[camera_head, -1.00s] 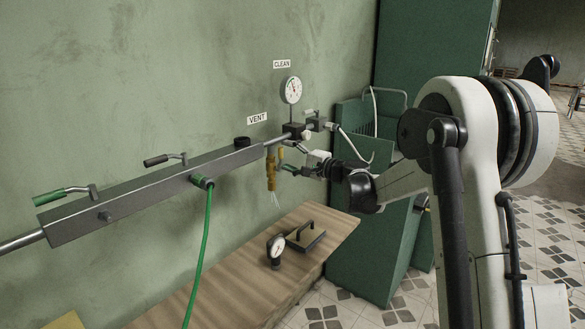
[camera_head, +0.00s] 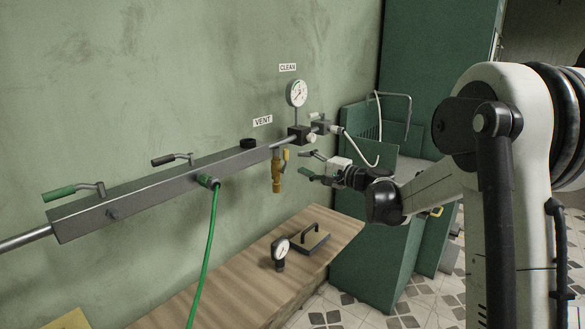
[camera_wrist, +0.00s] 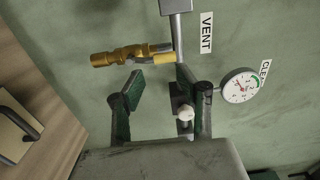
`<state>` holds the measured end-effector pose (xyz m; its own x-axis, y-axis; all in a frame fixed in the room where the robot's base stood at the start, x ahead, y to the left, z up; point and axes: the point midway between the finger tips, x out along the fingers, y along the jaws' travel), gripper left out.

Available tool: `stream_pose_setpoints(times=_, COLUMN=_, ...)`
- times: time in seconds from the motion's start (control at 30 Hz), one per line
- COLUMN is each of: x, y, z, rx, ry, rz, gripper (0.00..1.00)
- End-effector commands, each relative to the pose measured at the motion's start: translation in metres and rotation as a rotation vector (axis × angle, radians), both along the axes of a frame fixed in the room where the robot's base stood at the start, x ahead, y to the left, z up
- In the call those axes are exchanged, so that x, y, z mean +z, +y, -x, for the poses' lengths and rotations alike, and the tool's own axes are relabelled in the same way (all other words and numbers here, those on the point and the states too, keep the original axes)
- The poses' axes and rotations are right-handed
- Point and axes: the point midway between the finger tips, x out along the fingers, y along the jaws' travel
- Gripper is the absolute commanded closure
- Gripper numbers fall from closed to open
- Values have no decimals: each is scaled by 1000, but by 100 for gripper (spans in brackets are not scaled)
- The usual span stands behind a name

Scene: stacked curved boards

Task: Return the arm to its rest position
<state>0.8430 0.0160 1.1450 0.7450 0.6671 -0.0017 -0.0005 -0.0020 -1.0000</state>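My gripper (camera_head: 304,164) is at the end of my arm, in front of the wall and to the right of the brass vent valve (camera_head: 276,172). Its two fingers are apart with nothing between them; the wrist view shows the same open, green-padded fingers (camera_wrist: 160,80). The brass valve (camera_wrist: 125,55) lies beyond the fingertips there, apart from them, with its yellow handle (camera_wrist: 163,57). My arm is still extended toward the wall, bent at the elbow at the right of the head view.
A grey manifold bar (camera_head: 150,190) with a green hose (camera_head: 207,250) runs along the wall. A pressure gauge (camera_head: 297,93) stands above it. A wooden bench (camera_head: 225,290) below holds a small gauge (camera_head: 280,252) and a handled plate (camera_head: 310,238). A green cabinet (camera_head: 375,260) stands behind the gripper.

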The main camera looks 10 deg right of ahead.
Motion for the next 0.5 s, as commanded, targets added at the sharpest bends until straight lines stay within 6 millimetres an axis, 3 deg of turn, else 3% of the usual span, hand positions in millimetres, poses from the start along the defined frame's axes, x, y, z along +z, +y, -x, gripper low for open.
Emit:
stream_pose_setpoints(times=0.17, x=6, y=12, z=17, rx=10, ry=13, rz=62, gripper=67)
stream_pose_setpoints(times=0.5, x=17, y=48, z=107, rx=53, ry=71, rz=367, gripper=67)
